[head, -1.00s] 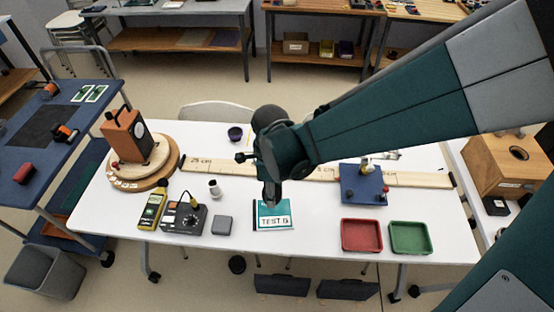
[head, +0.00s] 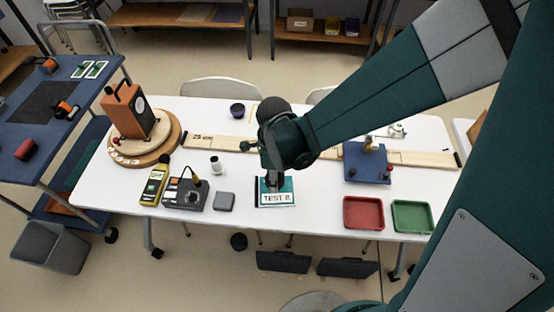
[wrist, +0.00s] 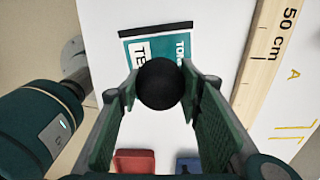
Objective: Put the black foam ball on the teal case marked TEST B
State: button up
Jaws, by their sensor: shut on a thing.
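The teal case (head: 290,186) with a white TEST B label lies on the white table, front middle. It also shows in the wrist view (wrist: 178,54), beyond my fingers. My gripper (head: 273,184) is over the back part of the case in the head view. In the wrist view my gripper (wrist: 162,84) is shut on the black foam ball (wrist: 160,83), held between the two green-padded fingertips. The ball overlaps the case's near edge in that view. I cannot tell if it touches the case. In the head view I cannot make out the ball apart from the dark fingers.
A grey block (head: 224,201) and a dark meter box (head: 186,195) stand left of the case. Red (head: 363,228) and green (head: 412,230) trays and a blue platform (head: 380,172) are to the right. A long wooden ruler (head: 222,142) lies behind.

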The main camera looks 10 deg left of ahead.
dwell(0.3)
jog(key=shift+f+b, duration=0.55)
jog(key=shift+f, duration=1.5)
jog(key=shift+f, duration=0.2)
jog(key=o, duration=0.7)
jog(key=shift+r, duration=0.15)
jog(key=shift+r+p, duration=1.65)
jog(key=shift+r, duration=4.4)
